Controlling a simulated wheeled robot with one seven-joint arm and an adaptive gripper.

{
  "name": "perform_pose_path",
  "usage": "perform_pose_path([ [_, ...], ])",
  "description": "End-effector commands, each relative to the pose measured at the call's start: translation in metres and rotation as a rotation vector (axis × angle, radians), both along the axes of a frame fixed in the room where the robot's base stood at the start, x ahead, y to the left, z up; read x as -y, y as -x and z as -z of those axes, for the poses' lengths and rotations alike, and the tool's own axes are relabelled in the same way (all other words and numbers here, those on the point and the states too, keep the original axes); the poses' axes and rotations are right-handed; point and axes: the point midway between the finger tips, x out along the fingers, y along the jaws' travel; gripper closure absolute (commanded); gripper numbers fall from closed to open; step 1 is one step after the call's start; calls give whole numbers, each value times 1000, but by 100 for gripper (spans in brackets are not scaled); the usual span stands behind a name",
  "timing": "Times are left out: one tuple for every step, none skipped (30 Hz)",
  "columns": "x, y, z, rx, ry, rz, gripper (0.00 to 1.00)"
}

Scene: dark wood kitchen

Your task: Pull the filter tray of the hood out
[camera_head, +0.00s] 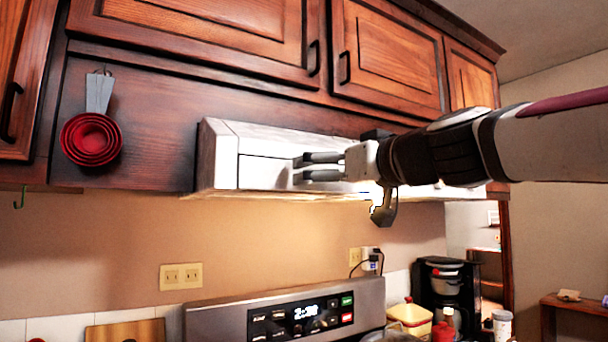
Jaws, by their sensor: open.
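The hood (218,155) is a white box under the wooden cabinets in the middle of the head view. The front panel of its filter tray (262,173) shows as a white face with a dark seam along its top. My gripper (298,168) comes in from the right, with its two grey fingers pointing left in front of the panel. The fingers are parted, one above the other, and nothing shows between them. I cannot tell whether the fingertips touch the panel. My gripper and arm hide the right part of the hood front.
Wooden cabinets (390,60) with dark handles run above the hood. Red measuring cups (91,139) hang at the left. Below are the stove's control panel (290,315), a coffee maker (446,290) and a yellow-lidded container (410,316). The wall space between hood and stove is open.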

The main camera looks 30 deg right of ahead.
Motion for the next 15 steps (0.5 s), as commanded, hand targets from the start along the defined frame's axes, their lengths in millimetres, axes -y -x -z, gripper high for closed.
perform_pose_path([
  [0, -2, 0, 0, 0, 0, 0],
  [0, -3, 0, 0, 0, 0, 0],
  [0, -3, 0, 0, 0, 0, 0],
  [0, -3, 0, 0, 0, 0, 0],
  [0, -3, 0, 0, 0, 0, 0],
  [0, -3, 0, 0, 0, 0, 0],
  [0, -3, 0, 0, 0, 0, 0],
  [0, -3, 0, 0, 0, 0, 0],
  [0, -3, 0, 0, 0, 0, 0],
  [0, -3, 0, 0, 0, 0, 5],
  [0, -3, 0, 0, 0, 0, 11],
  [0, -3, 0, 0, 0, 0, 20],
  [0, -3, 0, 0, 0, 0, 27],
  [0, -3, 0, 0, 0, 0, 34],
  [0, -3, 0, 0, 0, 0, 43],
])
